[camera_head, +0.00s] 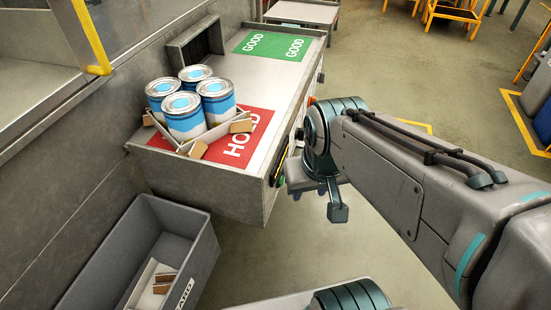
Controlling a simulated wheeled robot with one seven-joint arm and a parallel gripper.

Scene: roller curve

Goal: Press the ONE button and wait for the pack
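The pack (187,145) is a shallow tray with brown corner pieces, holding several blue-and-white cans (215,101). It sits upright at the near end of the bench, partly over the red HOLD area (238,145). My gripper (337,211) is beside the bench's right side, pointing down, apart from the pack. Only one dark finger shows clearly, so its opening cannot be told. A red one (299,134) shows further up. My arm hides part of that side.
The grey bench (215,190) has a green GOOD area (271,45) at its far end, clear of objects. A dark opening (196,45) is in the wall behind. A grey bin (195,255) with card pieces stands below left. Open floor lies right of my arm.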

